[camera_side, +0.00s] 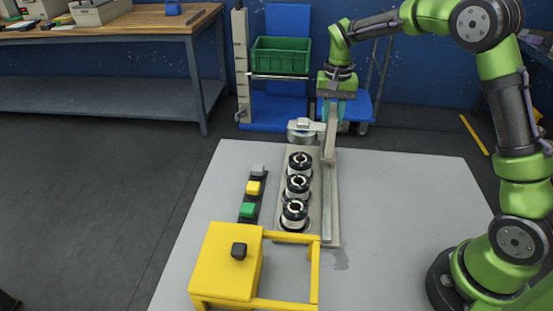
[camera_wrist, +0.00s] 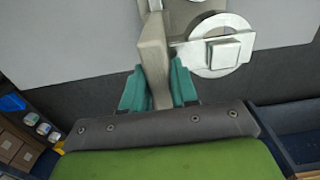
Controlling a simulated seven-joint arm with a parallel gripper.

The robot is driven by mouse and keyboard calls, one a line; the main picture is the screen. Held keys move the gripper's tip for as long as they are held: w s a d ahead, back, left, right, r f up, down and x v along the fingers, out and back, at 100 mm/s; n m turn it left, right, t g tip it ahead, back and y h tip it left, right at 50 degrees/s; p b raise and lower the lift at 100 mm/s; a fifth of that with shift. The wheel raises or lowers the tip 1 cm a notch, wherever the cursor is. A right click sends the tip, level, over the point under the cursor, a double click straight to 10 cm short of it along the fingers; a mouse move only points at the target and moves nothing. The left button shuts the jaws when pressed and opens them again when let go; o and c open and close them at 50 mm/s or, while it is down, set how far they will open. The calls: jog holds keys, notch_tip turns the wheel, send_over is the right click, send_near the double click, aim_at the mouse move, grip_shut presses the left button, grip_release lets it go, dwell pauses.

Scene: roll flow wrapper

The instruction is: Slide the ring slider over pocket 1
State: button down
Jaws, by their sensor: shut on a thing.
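The ring slider (camera_side: 303,130) is a pale metal ring with a squarish block on top, at the far end of a long rail plate. In the wrist view the ring slider (camera_wrist: 216,72) lies just right of my fingers. My gripper (camera_side: 331,113) points down at the rail's far end. In the wrist view my gripper's teal fingers (camera_wrist: 158,88) are shut on an upright beige piece beside the ring, seemingly the slider's handle. Three pockets hold black-and-white rolls: far (camera_side: 300,161), middle (camera_side: 297,186) and near (camera_side: 294,214). The ring is beyond the far roll, over none of them. No pocket numbers are readable.
A raised rail (camera_side: 329,200) runs along the pockets' right side. A yellow box with a frame (camera_side: 228,262) stands at the near end. A strip with grey, yellow and green buttons (camera_side: 252,188) lies left. The grey table (camera_side: 400,200) is clear on the right.

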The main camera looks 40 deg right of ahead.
jog(key=s+a, duration=0.6)
dwell(0.3)
jog(key=c, duration=1)
grip_release()
jog(key=shift+o, duration=0.2)
notch_tip(320, 180, up, 17)
